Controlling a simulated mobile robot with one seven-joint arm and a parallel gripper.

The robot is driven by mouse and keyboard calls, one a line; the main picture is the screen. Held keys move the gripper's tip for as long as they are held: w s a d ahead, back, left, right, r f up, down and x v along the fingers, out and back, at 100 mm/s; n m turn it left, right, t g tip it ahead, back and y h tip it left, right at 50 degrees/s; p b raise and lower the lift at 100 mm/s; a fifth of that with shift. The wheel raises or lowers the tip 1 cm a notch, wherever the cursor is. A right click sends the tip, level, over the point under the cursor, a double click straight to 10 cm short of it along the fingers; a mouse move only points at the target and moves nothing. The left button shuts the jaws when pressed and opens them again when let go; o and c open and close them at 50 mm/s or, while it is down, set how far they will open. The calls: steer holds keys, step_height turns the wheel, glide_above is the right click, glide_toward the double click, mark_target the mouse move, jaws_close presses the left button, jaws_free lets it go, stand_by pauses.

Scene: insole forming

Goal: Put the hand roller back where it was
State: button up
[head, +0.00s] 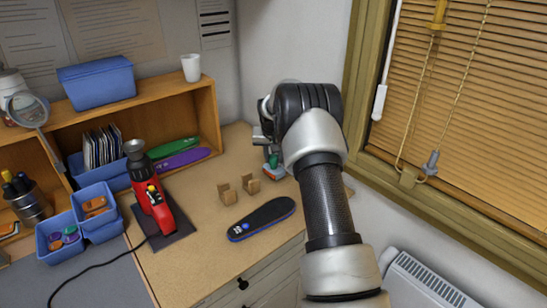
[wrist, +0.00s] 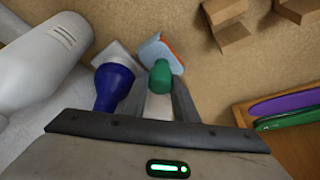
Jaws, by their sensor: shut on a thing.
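My gripper (wrist: 158,98) is shut on what looks like the hand roller. Its green end (wrist: 160,77) shows between the fingertips in the wrist view, with a pale part behind it. The green end also shows in the head view (head: 273,160), beside my arm at the back right of the bench. The rest of the roller is hidden by the fingers and my arm. Two notched brown blocks (head: 227,193) and (head: 251,184) stand empty on the bench, left of my gripper and apart from it. They show at the top right of the wrist view (wrist: 231,38).
A light-blue and orange piece (wrist: 160,50), a blue bottle-shaped object (wrist: 114,82) and a white vented body (wrist: 40,62) lie close to my fingers. A dark insole (head: 262,219) lies in front of the blocks. A red tool (head: 155,207) stands left. Bench around the blocks is clear.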

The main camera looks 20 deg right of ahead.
steer(key=shift+f+b, duration=0.3)
steer(key=shift+b, duration=0.05)
stand_by(0.4)
steer(key=o, duration=1.6)
steer(key=shift+f, duration=0.1)
steer(key=shift+r+p, duration=2.15)
steer(key=shift+r, duration=2.4)
